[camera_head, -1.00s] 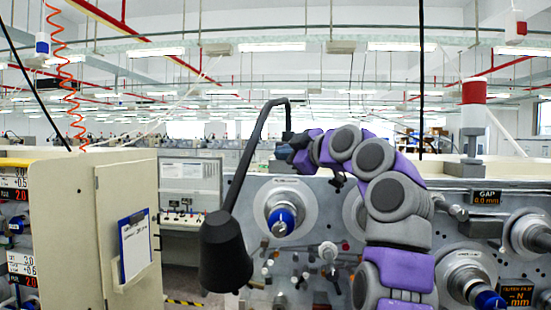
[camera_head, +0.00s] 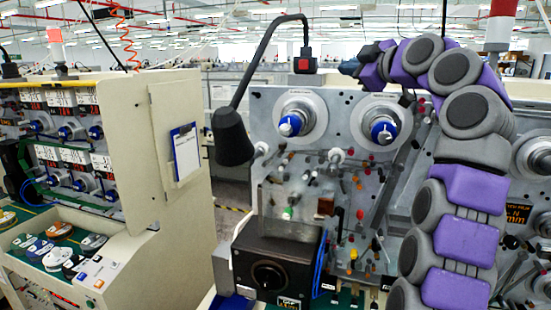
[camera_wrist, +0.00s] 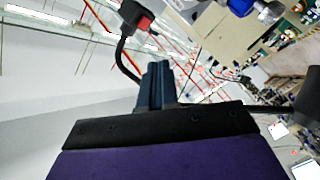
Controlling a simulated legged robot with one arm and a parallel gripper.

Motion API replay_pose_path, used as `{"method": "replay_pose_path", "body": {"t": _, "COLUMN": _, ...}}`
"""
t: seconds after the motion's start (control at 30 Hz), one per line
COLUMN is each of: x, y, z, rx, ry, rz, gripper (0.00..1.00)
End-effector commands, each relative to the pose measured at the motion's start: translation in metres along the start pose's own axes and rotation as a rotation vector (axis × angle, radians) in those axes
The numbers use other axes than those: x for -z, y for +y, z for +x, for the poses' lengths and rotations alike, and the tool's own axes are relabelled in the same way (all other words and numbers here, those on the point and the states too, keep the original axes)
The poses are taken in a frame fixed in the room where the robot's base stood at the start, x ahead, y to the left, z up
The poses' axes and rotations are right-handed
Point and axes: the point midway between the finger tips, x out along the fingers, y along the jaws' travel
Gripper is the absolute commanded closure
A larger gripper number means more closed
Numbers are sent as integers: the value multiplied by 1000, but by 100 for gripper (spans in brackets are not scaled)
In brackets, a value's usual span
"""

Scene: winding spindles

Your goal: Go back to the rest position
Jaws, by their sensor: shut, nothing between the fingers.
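My gripper (camera_head: 349,68) is at the end of my purple and grey arm, raised in front of the upper edge of the grey machine panel (camera_head: 345,108) and pointing left in the head view. In the wrist view its two dark blue fingers (camera_wrist: 154,86) are together with nothing between them. Two spindles with blue and white hubs, a left one (camera_head: 290,125) and a right one (camera_head: 383,130), are on the panel below the gripper, and both are empty.
A black lamp (camera_head: 232,135) on a curved arm hangs left of my arm. A black box with a knob (camera_head: 270,258) stands below. A beige cabinet (camera_head: 135,130) with a clipboard (camera_head: 186,150) is at the left.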

Motion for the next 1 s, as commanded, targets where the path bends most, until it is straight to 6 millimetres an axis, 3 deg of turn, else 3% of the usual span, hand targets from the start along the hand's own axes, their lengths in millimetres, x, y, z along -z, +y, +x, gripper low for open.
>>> {"method": "replay_pose_path", "body": {"t": 0.33, "x": 4, "y": -29, "z": 16, "rx": 62, "ry": -39, "rz": 107, "gripper": 100}}
{"method": "replay_pose_path", "body": {"t": 0.53, "x": -15, "y": -42, "z": 9, "rx": 111, "ry": -76, "rz": 215, "gripper": 100}}
{"method": "replay_pose_path", "body": {"t": 0.67, "x": -34, "y": -62, "z": 9, "rx": 160, "ry": -119, "rz": 310, "gripper": 100}}
{"method": "replay_pose_path", "body": {"t": 0.87, "x": -51, "y": -124, "z": 6, "rx": 265, "ry": -236, "rz": 488, "gripper": 100}}
{"method": "replay_pose_path", "body": {"t": 1.0, "x": -57, "y": -183, "z": 1, "rx": 335, "ry": -346, "rz": 596, "gripper": 100}}
